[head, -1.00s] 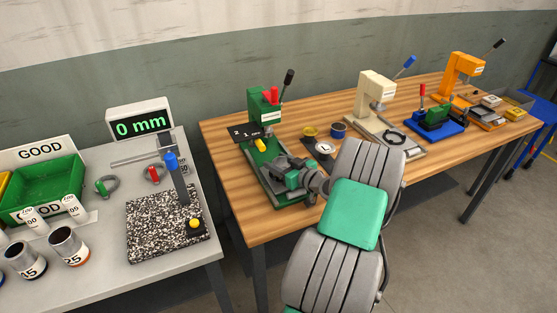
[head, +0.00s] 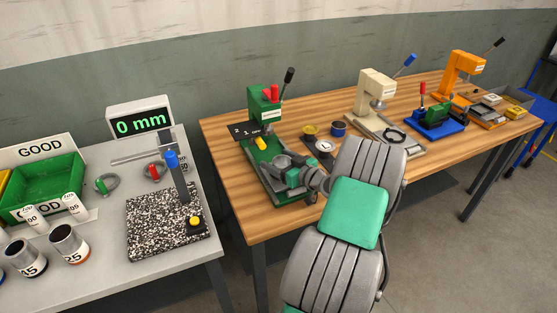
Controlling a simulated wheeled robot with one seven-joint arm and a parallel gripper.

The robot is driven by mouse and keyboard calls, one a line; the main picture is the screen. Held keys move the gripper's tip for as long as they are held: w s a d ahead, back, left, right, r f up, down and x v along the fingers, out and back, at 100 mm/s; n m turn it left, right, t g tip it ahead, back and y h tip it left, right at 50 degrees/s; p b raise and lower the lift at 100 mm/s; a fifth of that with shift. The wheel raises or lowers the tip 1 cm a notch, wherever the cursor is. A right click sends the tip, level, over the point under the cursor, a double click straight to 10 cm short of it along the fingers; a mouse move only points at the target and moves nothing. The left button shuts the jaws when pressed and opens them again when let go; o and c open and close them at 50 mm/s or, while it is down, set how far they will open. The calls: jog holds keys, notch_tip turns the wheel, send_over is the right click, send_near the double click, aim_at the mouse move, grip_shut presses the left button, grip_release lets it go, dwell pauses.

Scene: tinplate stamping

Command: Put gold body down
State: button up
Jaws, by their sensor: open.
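A small gold round body (head: 310,132) stands on the wooden bench, right of the green press (head: 265,104). It sits beside a dark blue round tin (head: 339,128) and behind a dark round piece with a pale top (head: 324,146). My gripper (head: 285,172) is open over the front part of the green press's base, nearer to me than the gold body and apart from it. A grey round shape (head: 282,161) shows at my gripper; I cannot tell whether it is a part between the fingers or part of the press. My wrist hides some of the base.
A cream press (head: 374,96), a blue-based fixture (head: 436,122) and an orange press (head: 463,73) stand farther right on the bench. A grey table (head: 100,247) with a gauge stand and a green GOOD bin (head: 38,190) is at left. The bench's front left corner is bare.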

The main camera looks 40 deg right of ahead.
jog(key=s, duration=0.4)
jog(key=s+r+b, duration=0.1)
jog(key=s, duration=0.2)
jog(key=s+r, duration=0.1)
jog(key=s, duration=0.3)
jog(key=shift+s+d+r+b, duration=0.1)
jog(key=shift+s+r+b, duration=0.1)
jog(key=shift+s+b, duration=0.15)
